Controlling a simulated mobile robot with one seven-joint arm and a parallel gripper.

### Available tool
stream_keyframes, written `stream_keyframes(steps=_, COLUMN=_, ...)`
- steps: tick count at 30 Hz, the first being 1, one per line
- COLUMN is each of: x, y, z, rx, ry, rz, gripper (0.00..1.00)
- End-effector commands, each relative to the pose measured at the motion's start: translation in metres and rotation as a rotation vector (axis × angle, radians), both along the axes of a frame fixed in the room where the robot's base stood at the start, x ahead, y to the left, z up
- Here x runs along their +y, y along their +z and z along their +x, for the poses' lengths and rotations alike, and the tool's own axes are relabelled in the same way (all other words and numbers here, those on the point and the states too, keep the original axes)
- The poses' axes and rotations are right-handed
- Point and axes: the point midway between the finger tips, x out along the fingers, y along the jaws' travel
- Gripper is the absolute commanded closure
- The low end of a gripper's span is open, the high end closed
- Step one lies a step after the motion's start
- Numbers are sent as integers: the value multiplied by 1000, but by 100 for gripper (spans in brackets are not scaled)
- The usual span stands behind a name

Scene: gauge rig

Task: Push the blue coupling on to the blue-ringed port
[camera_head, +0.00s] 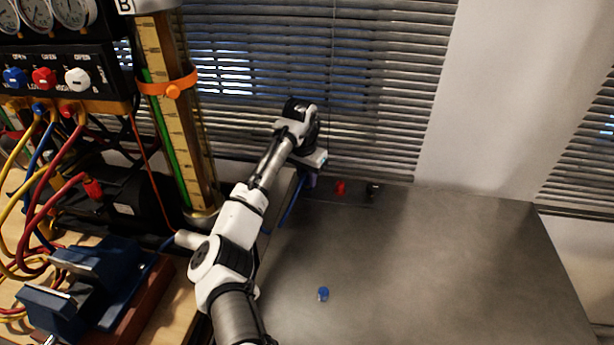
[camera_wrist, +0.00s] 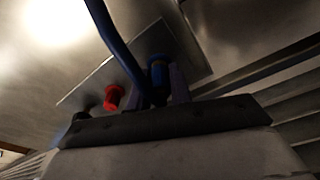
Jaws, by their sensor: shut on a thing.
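My gripper (camera_head: 309,178) is low over the back edge of the grey table, at the left end of a dark plate with ports. In the wrist view my gripper (camera_wrist: 160,88) is shut on the blue coupling, at the end of a blue hose (camera_wrist: 118,38). A blue cylindrical piece (camera_wrist: 158,70) shows at the fingertips, against the plate. I cannot tell where coupling ends and blue-ringed port begins, nor whether they are fully joined. The hose also shows in the head view (camera_head: 291,203), hanging below my gripper.
A red port (camera_head: 340,188) and a black port (camera_head: 373,190) stand to the right on the plate (camera_head: 355,198). Gauges, a sight column and a blue vice (camera_head: 80,285) are at left. The table's right is clear.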

Motion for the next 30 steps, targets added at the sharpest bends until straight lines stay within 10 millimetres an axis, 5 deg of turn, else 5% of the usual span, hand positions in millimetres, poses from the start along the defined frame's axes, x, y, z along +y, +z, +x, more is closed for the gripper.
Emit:
stream_keyframes(steps=1, x=0, y=0, z=0, rx=3, ry=0, rz=1, gripper=100)
stream_keyframes(steps=2, x=0, y=-1, z=-1, rx=3, ry=0, rz=1, gripper=75)
stream_keyframes(steps=4, x=0, y=0, z=0, rx=2, ry=0, rz=0, gripper=66)
stream_keyframes(steps=10, x=0, y=0, z=0, rx=1, ry=0, rz=1, gripper=65)
stream_keyframes(steps=16, x=0, y=0, z=0, rx=0, ry=0, rz=0, gripper=40)
stream_keyframes(steps=30, x=1, y=17, z=-2, rx=-2, ry=-1, rz=0, gripper=39)
